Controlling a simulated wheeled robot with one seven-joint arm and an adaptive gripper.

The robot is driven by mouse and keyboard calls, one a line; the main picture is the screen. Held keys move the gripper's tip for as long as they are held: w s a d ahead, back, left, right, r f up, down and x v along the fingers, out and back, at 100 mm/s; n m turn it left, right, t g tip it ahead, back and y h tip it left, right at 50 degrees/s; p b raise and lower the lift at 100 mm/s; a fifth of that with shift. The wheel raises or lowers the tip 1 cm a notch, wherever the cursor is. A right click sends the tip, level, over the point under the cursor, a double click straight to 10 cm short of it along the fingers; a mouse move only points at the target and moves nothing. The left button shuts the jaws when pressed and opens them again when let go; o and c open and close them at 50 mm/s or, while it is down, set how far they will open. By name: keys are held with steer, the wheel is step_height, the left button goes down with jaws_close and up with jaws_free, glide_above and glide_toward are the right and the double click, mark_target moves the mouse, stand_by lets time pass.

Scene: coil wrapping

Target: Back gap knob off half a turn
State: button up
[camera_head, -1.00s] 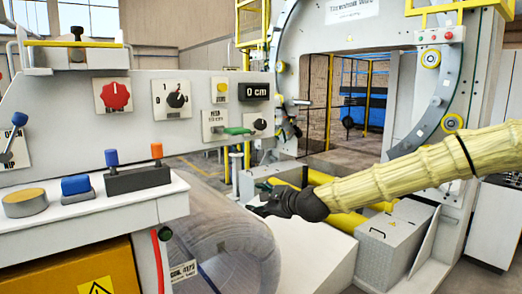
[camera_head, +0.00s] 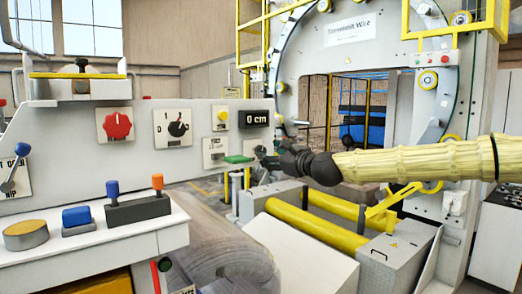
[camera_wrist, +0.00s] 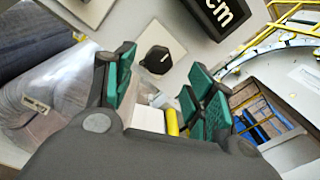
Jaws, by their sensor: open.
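The gap knob is a small black knob (camera_head: 260,151) on a pale square plate, under the black "0 cm" display (camera_head: 257,118); its lower edge is close to my gripper in this view. In the wrist view the black knob (camera_wrist: 157,60) has a white mark and sits ahead, between my fingers. My gripper (camera_head: 276,161) is at the panel's right end, just right of and below the knob. In the wrist view my gripper (camera_wrist: 163,76) is open, its green-padded fingers on either side of the knob, and nothing is held. Contact cannot be told.
A green lever (camera_head: 238,159) sticks out just left of the gap knob. A yellow button (camera_head: 222,116), a black rotary switch (camera_head: 178,129) and a red knob (camera_head: 118,125) are farther left. Yellow rollers (camera_head: 317,222) and the wrapping ring (camera_head: 283,70) stand right and behind.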

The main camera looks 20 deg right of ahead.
mark_target(262, 151)
steer(key=shift+p+x, duration=0.9)
steer(key=shift+x, duration=2.3)
steer(key=shift+c, duration=0.5)
steer(key=c, duration=1)
